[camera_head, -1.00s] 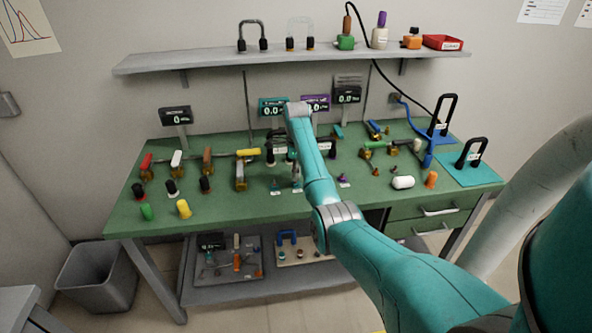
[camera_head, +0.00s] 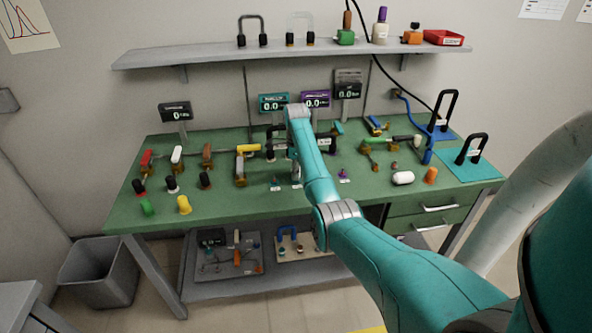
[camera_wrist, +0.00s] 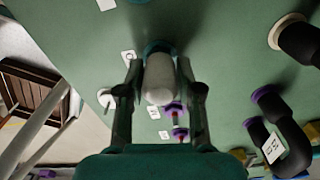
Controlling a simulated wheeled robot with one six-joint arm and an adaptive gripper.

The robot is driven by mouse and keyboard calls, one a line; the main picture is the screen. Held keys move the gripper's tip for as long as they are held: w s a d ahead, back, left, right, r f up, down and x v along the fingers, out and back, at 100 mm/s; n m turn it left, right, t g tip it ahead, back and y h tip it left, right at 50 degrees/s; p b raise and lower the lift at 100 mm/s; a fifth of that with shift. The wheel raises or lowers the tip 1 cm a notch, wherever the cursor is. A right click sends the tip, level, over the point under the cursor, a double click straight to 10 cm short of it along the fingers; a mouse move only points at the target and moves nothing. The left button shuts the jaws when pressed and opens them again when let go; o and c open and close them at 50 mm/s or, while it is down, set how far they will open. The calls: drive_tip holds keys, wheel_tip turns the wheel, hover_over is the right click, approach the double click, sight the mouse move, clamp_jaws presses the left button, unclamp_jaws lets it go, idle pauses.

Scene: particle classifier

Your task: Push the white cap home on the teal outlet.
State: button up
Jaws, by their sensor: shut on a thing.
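In the wrist view the white cap (camera_wrist: 160,80) sits between the two fingers of my gripper (camera_wrist: 160,92), which is shut on it. The far end of the cap meets the teal outlet (camera_wrist: 157,48), which shows as a teal ring on the green bench top. The cap looks roughly in line with the ring. I cannot tell whether any gap is left between them.
Black handles with purple collars (camera_wrist: 283,130) stand at the right in the wrist view. In the head view, valves with coloured handles (camera_head: 246,160) stand left of my arm. A loose white piece (camera_head: 403,178) lies to its right.

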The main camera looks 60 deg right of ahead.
drive_tip(key=shift+f, duration=0.25)
drive_tip(key=o, duration=1.1)
drive_tip(key=shift+r, duration=3.7)
